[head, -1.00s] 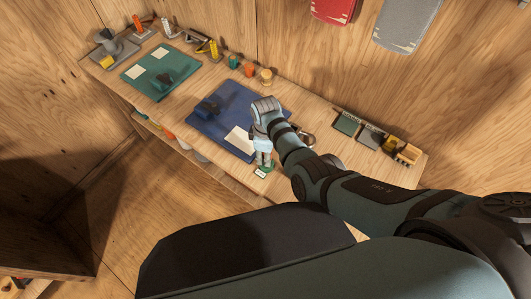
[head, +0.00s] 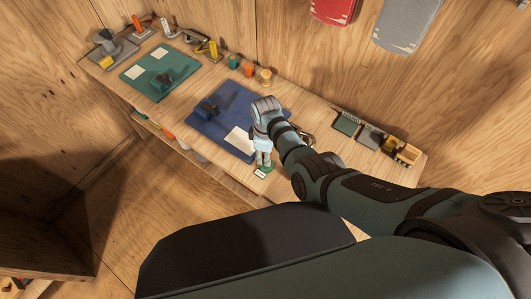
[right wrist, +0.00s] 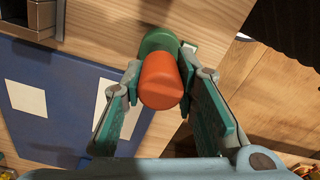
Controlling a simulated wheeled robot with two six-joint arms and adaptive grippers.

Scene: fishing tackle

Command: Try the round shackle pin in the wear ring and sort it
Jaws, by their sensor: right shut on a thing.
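My right gripper (head: 263,160) is over the front edge of the table, fingers pointing down. In the right wrist view the gripper (right wrist: 165,72) is shut on an orange round-ended pin (right wrist: 161,82). A green round piece (right wrist: 159,42) shows just beyond the pin's far end; I cannot tell whether the pin is inside it or only above it. In the head view a green base with a white label (head: 261,173) shows right below the fingertips. The pin itself is hidden there by the gripper. I cannot pick out the wear ring for certain. My left gripper is not in view.
A blue mat (head: 232,100) with a white card lies left of the right gripper. A green mat (head: 150,85) lies farther left. Small green, orange and tan pieces stand along the back edge. Green (head: 347,124) and grey (head: 370,137) trays stand at the right.

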